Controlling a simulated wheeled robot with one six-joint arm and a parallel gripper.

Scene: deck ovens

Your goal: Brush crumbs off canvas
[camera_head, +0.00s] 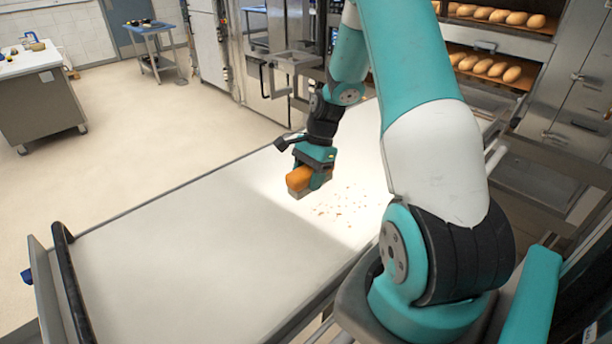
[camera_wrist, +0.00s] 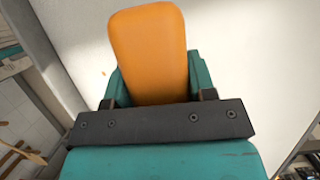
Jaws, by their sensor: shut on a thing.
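My gripper (camera_head: 313,175) is shut on the orange handle of a brush (camera_head: 298,179). In the wrist view the orange handle (camera_wrist: 148,50) stands between the teal fingers of my gripper (camera_wrist: 155,85). The brush is over the pale canvas (camera_head: 190,245), and I cannot tell whether its lower edge touches the cloth. Brown crumbs (camera_head: 345,198) lie scattered on the brightly lit part of the canvas, to the right of the brush. One small orange-brown speck shows left of the handle in the wrist view.
A black bar (camera_head: 72,285) crosses the canvas's near left end. Deck ovens with loaves (camera_head: 490,67) stand at the back right. A white-topped counter (camera_head: 38,90) and a small blue table (camera_head: 150,45) stand at the back left. The floor left of the canvas is clear.

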